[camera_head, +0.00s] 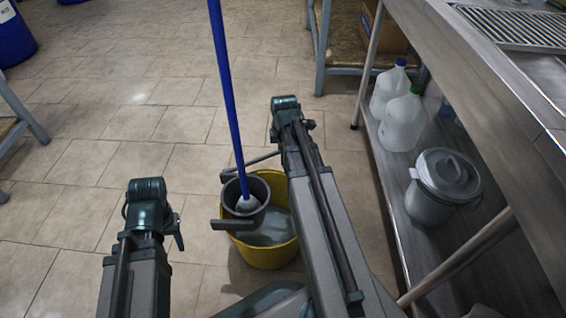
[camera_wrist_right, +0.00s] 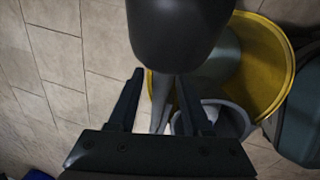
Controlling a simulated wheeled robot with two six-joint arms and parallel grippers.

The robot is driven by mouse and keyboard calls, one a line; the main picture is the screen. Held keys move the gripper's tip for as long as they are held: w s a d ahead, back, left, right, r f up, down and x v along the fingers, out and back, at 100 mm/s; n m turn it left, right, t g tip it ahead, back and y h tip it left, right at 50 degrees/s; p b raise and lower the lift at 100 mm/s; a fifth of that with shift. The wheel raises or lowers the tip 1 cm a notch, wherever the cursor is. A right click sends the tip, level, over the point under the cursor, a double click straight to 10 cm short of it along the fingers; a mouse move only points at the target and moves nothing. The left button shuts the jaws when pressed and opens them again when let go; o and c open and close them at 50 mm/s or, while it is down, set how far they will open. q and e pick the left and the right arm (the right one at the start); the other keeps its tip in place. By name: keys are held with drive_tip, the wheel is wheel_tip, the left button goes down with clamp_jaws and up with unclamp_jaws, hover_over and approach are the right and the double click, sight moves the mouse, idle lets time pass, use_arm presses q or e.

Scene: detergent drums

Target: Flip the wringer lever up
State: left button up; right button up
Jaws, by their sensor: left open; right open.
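The grey wringer (camera_head: 262,187) sits in the left part of the yellow bucket (camera_head: 265,256). A thin grey lever bar (camera_head: 258,160) runs from its far side to the right, behind my right arm. In the right wrist view the lever bar (camera_wrist_right: 160,104) rises from beside the wringer (camera_wrist_right: 236,120) to a thick dark grip (camera_wrist_right: 175,30). My right gripper (camera_wrist_right: 161,76) is open, with one finger on each side of the bar in the picture; I cannot tell whether they touch. My left gripper (camera_head: 177,232) is open, left of the bucket and apart from it.
A blue-handled mop (camera_head: 226,90) stands in the wringer. A metal bench (camera_head: 480,110) on the right has white jugs (camera_head: 402,122) and a grey lidded pail (camera_head: 440,185) on its lower shelf. Tiled floor is free to the left. A blue drum (camera_head: 14,35) stands far left.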

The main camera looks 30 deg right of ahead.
use_arm(q)
drive_tip(key=shift+f, duration=0.55)
use_arm(e)
drive_tip(key=shift+w+f, duration=0.1)
drive_tip(key=shift+f, duration=0.5)
clamp_jaws()
idle(0.4)
